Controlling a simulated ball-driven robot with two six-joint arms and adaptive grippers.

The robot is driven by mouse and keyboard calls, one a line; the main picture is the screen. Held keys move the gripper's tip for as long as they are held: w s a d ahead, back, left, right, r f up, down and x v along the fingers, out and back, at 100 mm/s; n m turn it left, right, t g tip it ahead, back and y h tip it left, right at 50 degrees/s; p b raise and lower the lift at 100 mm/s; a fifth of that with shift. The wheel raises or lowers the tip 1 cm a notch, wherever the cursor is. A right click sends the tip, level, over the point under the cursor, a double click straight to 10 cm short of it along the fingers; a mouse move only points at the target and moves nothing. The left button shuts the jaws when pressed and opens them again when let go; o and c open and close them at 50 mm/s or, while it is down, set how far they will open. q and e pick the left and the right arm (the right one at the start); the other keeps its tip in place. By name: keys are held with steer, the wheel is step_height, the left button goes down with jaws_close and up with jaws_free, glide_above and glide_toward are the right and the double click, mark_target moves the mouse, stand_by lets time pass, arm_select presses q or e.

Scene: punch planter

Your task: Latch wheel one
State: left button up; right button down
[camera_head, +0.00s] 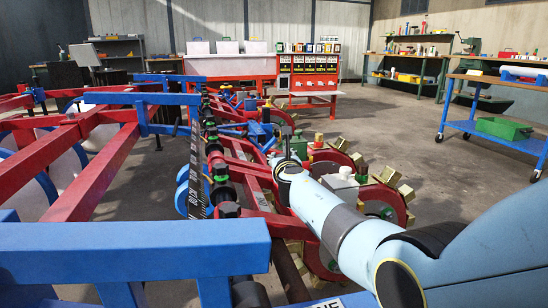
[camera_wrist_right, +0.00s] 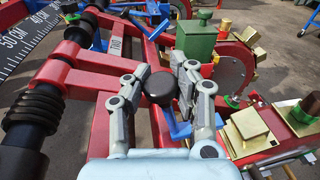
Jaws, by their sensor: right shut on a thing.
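My right gripper (camera_head: 288,168) is at the row of red and blue planter units, its arm reaching in from the lower right. In the right wrist view its fingers (camera_wrist_right: 162,72) close around a round black knob (camera_wrist_right: 160,88) above a red frame. Red punch wheels with gold blocks line the row; one red wheel (camera_wrist_right: 236,68) stands beyond the fingers in the wrist view, and another (camera_head: 384,204) shows beside my arm. A partly cut-off label ending in "NE" (camera_head: 328,303) is at the bottom edge of the head view. My left gripper is out of view.
A green box (camera_wrist_right: 196,38) stands just beyond the fingers. A blue beam (camera_head: 130,250) crosses the near left. A blue cart (camera_head: 500,125) stands at the right, with open floor (camera_head: 400,130) before it. A red workbench (camera_head: 305,85) is at the back.

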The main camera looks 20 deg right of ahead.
steer(key=shift+d+m, duration=0.4)
steer(key=shift+d, duration=0.1)
steer(key=shift+s+f, duration=0.1)
steer(key=c, duration=1.5)
jaws_free()
steer(key=shift+d, duration=0.1)
steer(key=shift+o, duration=1.2)
steer(key=shift+s+d, duration=0.1)
steer(key=o, duration=0.3)
steer(key=shift+r, duration=0.2)
steer(key=shift+a, duration=0.2)
